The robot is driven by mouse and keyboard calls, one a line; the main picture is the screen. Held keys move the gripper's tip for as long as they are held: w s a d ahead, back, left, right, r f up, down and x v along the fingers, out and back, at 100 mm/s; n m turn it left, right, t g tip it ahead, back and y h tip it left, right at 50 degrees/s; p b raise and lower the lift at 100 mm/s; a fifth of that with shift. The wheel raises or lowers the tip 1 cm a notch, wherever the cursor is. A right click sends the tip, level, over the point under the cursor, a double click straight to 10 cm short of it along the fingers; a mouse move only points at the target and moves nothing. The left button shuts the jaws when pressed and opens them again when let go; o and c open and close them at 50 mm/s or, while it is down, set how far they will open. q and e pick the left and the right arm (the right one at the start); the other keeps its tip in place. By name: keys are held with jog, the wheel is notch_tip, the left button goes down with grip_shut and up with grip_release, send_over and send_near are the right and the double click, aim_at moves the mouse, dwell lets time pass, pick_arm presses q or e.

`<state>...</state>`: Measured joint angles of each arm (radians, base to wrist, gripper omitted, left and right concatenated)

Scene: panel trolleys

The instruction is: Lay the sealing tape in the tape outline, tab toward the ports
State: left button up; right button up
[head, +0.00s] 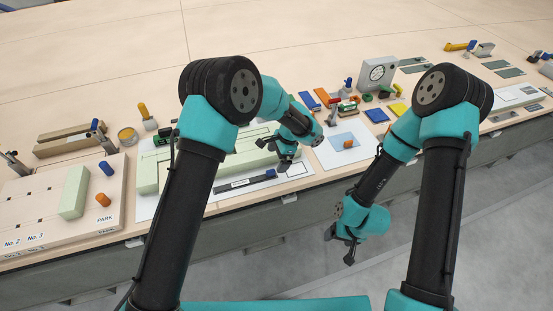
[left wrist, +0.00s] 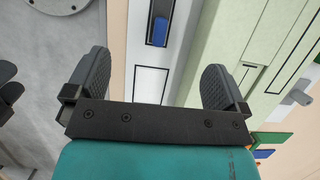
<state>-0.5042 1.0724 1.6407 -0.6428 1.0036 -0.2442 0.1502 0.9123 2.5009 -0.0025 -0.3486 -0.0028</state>
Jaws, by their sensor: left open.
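A flat dark strip (head: 240,184) with a pale label and a blue end lies along the front edge of the white board; I take it to be the sealing tape. Its blue tab (left wrist: 160,30) also shows in the left wrist view, at top centre. A black-lined rectangle (left wrist: 150,86) on white lies just beyond that end; it also shows in the head view (head: 294,170). My left gripper (head: 277,156) is open and empty above this end of the board; its fingers (left wrist: 157,78) stand apart. My right gripper (head: 342,246) hangs empty in front of the bench, fingers apart.
Pale green panel parts (head: 240,160) sit on the board behind the strip. A wooden trolley board (head: 40,210) with a green block (head: 74,192) is at left. A blue sheet (head: 345,141) with an orange knob is at right. The bench edge drops to grey floor.

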pick_arm(q)
jog(key=shift+v, duration=0.8)
